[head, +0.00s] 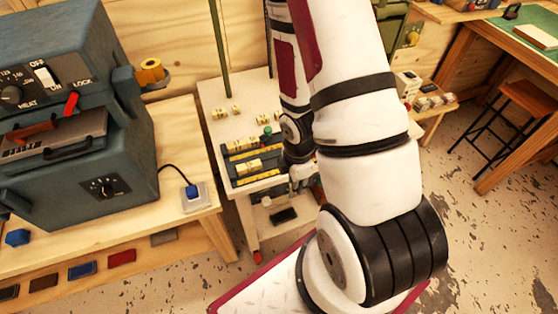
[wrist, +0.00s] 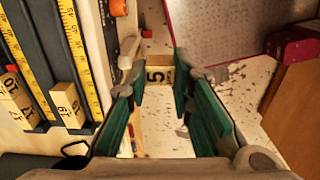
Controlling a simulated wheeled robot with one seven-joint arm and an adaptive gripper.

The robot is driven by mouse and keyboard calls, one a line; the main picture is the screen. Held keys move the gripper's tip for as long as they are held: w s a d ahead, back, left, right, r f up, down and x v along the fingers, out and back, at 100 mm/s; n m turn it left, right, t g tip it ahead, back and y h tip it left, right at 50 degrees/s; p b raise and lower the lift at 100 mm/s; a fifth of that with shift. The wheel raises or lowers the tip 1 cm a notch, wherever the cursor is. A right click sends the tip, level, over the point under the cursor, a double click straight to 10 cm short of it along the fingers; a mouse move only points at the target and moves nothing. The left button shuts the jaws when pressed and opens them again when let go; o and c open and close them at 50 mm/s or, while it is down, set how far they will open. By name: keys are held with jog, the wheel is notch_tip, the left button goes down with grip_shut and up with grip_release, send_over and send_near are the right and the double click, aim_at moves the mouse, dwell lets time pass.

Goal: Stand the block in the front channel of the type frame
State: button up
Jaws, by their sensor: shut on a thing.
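The block (wrist: 158,77), pale wood with a dark 5 on its face, sits between the fingertips of my gripper (wrist: 157,82) in the wrist view. The green-padded fingers are shut on it. The type frame (wrist: 38,45), dark blue-grey with yellow ruler strips, lies to the left of my gripper. Small numbered wooden blocks (wrist: 66,104) stand in it. In the head view the type frame (head: 272,170) is on the white table, with pale blocks in it. My arm hides most of my gripper there, and the held block cannot be made out.
Several loose pale blocks (head: 268,117) lie on the white table (head: 208,90) behind the frame. A green knob and an orange knob (wrist: 118,7) are near the frame's end. A blue-grey heat machine (head: 75,130) stands on the bench at left. Below my gripper is speckled floor.

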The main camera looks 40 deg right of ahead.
jog(key=w+d+b, duration=0.1)
jog(key=w+d, duration=0.1)
jog(key=w, duration=0.2)
jog(key=w+d+f+b, duration=0.1)
jog(key=w+b, duration=0.1)
jog(key=w, duration=0.3)
jog(key=w+d+b, duration=0.2)
jog(key=w, duration=0.3)
jog(key=shift+d+f, duration=0.3)
jog(key=shift+w+f, duration=0.1)
jog(key=shift+f, duration=1.65)
jog(key=shift+f, duration=0.15)
jog(key=o, duration=0.7)
jog(key=shift+o, duration=0.2)
